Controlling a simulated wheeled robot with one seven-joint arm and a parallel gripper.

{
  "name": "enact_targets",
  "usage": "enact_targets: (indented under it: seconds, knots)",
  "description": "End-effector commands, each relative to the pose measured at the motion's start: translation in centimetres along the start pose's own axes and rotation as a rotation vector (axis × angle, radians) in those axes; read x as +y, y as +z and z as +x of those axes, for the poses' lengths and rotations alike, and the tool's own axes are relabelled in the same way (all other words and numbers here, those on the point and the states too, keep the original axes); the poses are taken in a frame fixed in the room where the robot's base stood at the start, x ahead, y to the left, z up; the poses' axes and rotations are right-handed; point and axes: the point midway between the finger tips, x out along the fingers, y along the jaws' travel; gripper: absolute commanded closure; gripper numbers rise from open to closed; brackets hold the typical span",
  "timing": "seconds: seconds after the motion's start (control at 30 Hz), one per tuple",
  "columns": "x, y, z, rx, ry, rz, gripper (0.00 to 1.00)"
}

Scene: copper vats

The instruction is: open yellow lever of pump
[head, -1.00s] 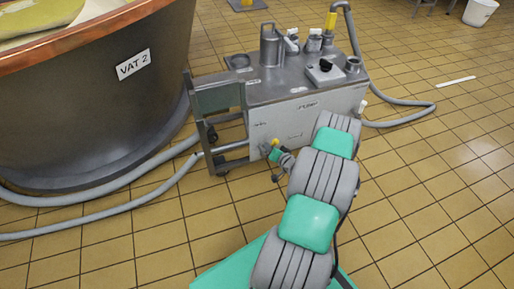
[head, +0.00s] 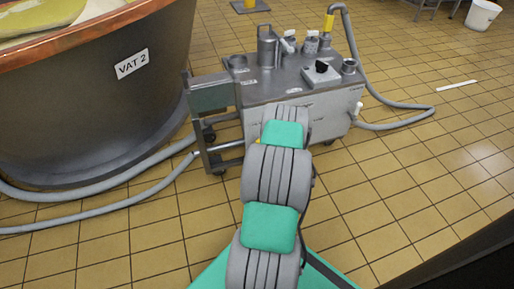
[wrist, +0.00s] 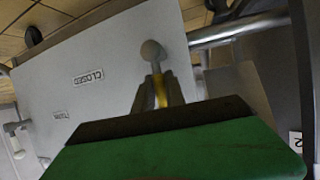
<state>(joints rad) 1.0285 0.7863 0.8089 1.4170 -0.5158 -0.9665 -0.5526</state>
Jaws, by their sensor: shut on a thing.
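The pump (head: 262,87) is a grey metal box on a wheeled cart, beside the vat in the head view. In the wrist view, its pale front panel (wrist: 105,58) fills the left and middle. A round grey knob (wrist: 152,50) stands out from the panel, and the yellow lever (wrist: 161,92) runs from near it toward my gripper (wrist: 159,84). My gripper is shut on the yellow lever, one finger on each side. A "CLOSED" label (wrist: 88,77) appears upside down left of the lever. In the head view my arm hides the gripper and lever.
The copper-rimmed vat (head: 90,100), marked VAT 2, stands at the left. Grey hoses (head: 95,207) run over the tiled floor on both sides of the pump. A metal rail (wrist: 235,32) passes right of the lever. Floor at the right is mostly open.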

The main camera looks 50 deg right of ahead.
Motion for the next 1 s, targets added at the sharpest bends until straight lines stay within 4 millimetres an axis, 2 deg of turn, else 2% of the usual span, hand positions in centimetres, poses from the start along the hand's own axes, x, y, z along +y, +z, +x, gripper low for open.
enact_targets:
  seconds: [0.5, 0.53, 0.7, 0.77, 1.0]
  knots:
    - [-0.12, -0.1, 0.03, 0.006, 0.007, -0.022, 1.0]
    - [-0.12, -0.1, 0.03, 0.006, 0.007, -0.022, 0.82]
    - [-0.1, -0.06, 0.0, 0.005, 0.007, -0.02, 0.68]
    - [-0.09, -0.04, -0.01, 0.005, 0.007, -0.02, 0.63]
    - [-0.05, -0.02, -0.1, 0.004, 0.008, -0.019, 0.63]
